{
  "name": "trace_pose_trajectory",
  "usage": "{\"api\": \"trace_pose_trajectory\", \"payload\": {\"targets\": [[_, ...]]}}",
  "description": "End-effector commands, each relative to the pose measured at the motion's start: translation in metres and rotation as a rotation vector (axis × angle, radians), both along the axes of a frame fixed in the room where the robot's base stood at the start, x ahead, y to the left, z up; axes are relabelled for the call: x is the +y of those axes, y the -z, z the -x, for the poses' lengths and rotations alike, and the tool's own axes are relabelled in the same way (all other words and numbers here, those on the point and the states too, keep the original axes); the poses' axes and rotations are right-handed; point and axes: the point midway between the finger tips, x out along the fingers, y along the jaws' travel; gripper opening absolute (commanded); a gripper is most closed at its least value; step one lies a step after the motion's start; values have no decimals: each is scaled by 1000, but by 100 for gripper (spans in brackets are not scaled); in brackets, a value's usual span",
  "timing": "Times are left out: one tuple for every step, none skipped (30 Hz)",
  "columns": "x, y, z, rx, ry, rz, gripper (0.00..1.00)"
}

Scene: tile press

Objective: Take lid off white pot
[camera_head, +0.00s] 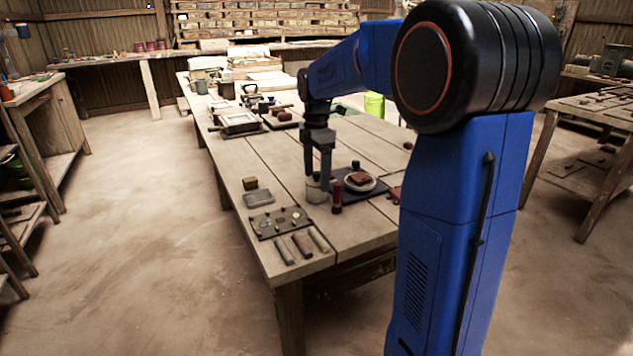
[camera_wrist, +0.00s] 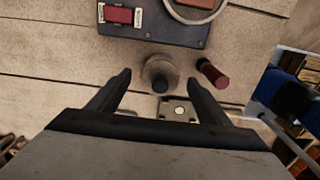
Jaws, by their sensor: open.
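The small pale pot (camera_head: 316,191) stands on the wooden table, under my gripper (camera_head: 319,172). In the wrist view the pot (camera_wrist: 157,65) shows as a pale round shape with a dark knob (camera_wrist: 160,82) on top, which seems to belong to its lid. In that view my gripper (camera_wrist: 160,78) is open, with one dark finger on each side of the pot and knob. Nothing is held. Whether the fingertips are level with the lid or still above it, I cannot tell.
A red-and-dark cylinder (camera_wrist: 213,73) stands close to the right of the pot. A dark board (camera_wrist: 180,33) with a red block (camera_wrist: 118,15) and a round dish lies beyond. A plate with small discs (camera_head: 281,222) and several rods lie near the table's front edge.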

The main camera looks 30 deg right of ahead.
Motion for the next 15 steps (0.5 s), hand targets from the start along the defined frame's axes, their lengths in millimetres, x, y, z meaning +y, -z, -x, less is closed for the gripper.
{"api": "trace_pose_trajectory", "payload": {"targets": [[0, 0, 0, 0, 0, 0, 72], [0, 0, 0, 0, 0, 0, 72], [0, 0, 0, 0, 0, 0, 72], [0, 0, 0, 0, 0, 0, 65], [0, 0, 0, 0, 0, 0, 57], [0, 0, 0, 0, 0, 0, 48], [0, 0, 0, 0, 0, 0, 41], [0, 0, 0, 0, 0, 0, 34], [0, 0, 0, 0, 0, 0, 28], [0, 0, 0, 0, 0, 0, 28], [0, 0, 0, 0, 0, 0, 28], [0, 0, 0, 0, 0, 0, 28], [0, 0, 0, 0, 0, 0, 28], [0, 0, 0, 0, 0, 0, 28], [0, 0, 0, 0, 0, 0, 28]]}}
